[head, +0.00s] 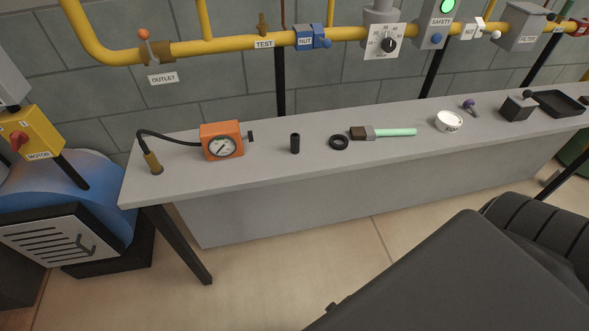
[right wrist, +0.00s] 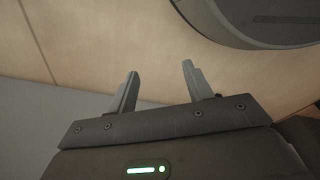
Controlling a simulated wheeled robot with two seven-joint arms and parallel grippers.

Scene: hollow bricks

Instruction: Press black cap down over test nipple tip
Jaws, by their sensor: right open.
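A small black cylindrical cap (head: 295,143) stands upright on the grey bench, between the orange gauge and a black ring. The test nipple (head: 263,23) is a small brass stub pointing up from the yellow pipe, just above the white TEST label (head: 264,44). Its tip looks uncovered. My right gripper (right wrist: 158,82) shows in the right wrist view with its two fingers apart and nothing between them, away from the bench top. No gripper shows in the head view, and my left gripper is out of sight.
The yellow pipe (head: 350,34) runs along the wall behind.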

